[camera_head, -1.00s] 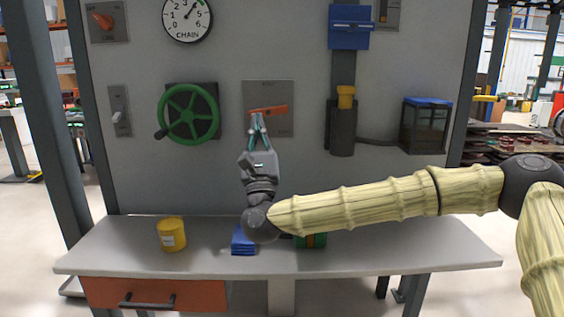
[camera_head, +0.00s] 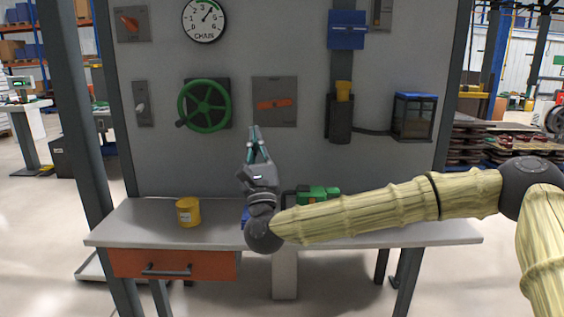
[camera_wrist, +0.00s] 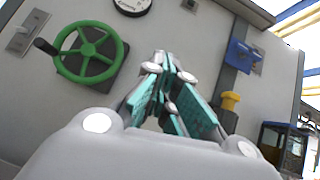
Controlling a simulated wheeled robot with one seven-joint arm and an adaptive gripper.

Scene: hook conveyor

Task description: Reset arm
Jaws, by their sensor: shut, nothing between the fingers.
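My gripper (camera_head: 254,132) is shut and empty, pointing up in front of the grey panel board, with its fingertips a little below and left of the orange lever (camera_head: 274,104) on its square plate. It does not appear to touch the lever. In the wrist view my gripper's teal fingers (camera_wrist: 167,62) are together and hide the area where the lever would be. My arm reaches in from the right, low across the workbench.
The board carries a green handwheel (camera_head: 205,105), a CHAIN gauge (camera_head: 203,20) and a dark box (camera_head: 413,116). The workbench (camera_head: 140,222) holds a yellow can (camera_head: 188,212), a green object (camera_head: 318,194) and a blue object partly behind my arm. A drawer (camera_head: 172,264) sits below.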

